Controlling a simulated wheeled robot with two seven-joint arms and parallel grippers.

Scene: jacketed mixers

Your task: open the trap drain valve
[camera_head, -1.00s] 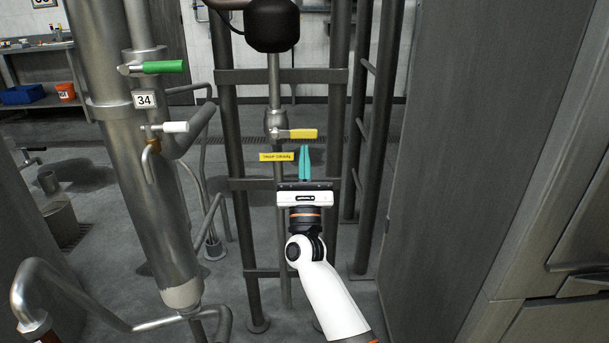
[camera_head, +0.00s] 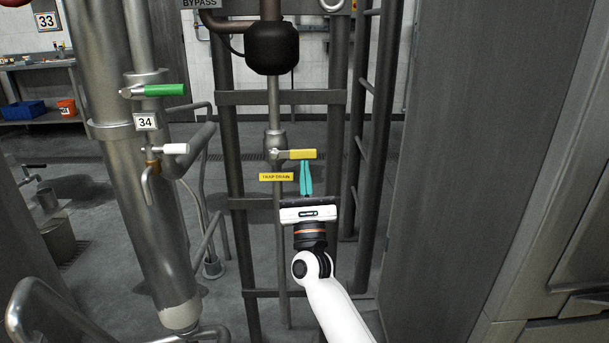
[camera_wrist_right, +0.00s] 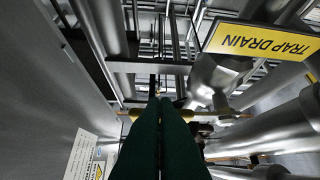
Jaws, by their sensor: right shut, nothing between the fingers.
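The trap drain valve (camera_head: 279,147) sits on a vertical pipe in the middle of the head view. Its yellow lever handle (camera_head: 297,154) points right, across the pipe. A yellow "TRAP DRAIN" label (camera_head: 276,177) hangs just below, and it shows large in the wrist view (camera_wrist_right: 262,40). My right gripper (camera_head: 305,163) is shut and empty, with its teal fingertips at the underside of the handle near its outer end. In the wrist view the closed fingers (camera_wrist_right: 160,100) cover part of the yellow handle (camera_wrist_right: 133,113). I cannot tell whether they touch it. My left gripper is not in view.
A dark frame with uprights and crossbars (camera_head: 232,203) stands around the pipe. A thick steel column (camera_head: 135,200) on the left carries a green-handled valve (camera_head: 165,90) and a white-handled valve (camera_head: 176,149). A large grey panel (camera_head: 470,150) closes off the right.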

